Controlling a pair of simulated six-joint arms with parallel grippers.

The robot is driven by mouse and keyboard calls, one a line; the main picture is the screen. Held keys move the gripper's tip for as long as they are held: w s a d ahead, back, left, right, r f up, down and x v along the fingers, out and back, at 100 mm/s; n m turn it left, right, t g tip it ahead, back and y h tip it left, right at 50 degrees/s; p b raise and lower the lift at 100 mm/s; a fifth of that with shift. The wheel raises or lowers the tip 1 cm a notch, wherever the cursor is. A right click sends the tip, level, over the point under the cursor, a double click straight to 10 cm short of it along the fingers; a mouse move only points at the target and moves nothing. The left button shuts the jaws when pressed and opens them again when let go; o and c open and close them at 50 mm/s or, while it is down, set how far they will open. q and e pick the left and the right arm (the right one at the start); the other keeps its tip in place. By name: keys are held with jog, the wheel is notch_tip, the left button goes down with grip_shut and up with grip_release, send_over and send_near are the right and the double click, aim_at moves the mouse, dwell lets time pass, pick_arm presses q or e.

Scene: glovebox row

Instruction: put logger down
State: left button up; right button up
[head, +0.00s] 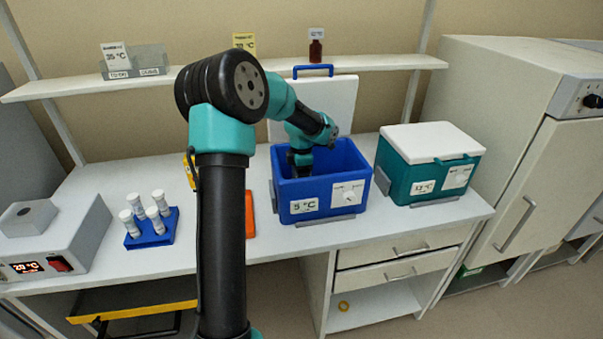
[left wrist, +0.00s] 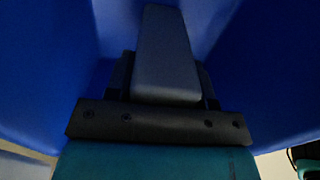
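My left gripper (head: 300,162) reaches down into the open blue cool box (head: 323,208), which carries a 5 °C label; the fingertips are hidden by the box wall in the head view. In the left wrist view my left gripper (left wrist: 165,85) has its two dark fingers on either side of a grey block, which looks like the logger (left wrist: 165,50), and is shut on it. Blue walls surround it. I cannot tell whether the logger touches the box floor. In the head view the logger is hidden. My right gripper is not in view.
The blue box's white lid (head: 340,105) stands open behind it. A closed teal box (head: 428,172) with a white lid stands to the right. A blue rack (head: 152,232) of white-capped tubes and a grey heater unit (head: 50,240) are at left. An orange item (head: 250,215) lies partly behind my arm.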

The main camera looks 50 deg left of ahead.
pick_arm(q)
jog(key=o, duration=0.5)
jog(key=shift+c, duration=0.2)
jog(key=shift+r, duration=0.15)
notch_tip(320, 180, up, 12)
jog(key=shift+r, duration=0.1)
dwell(0.5)
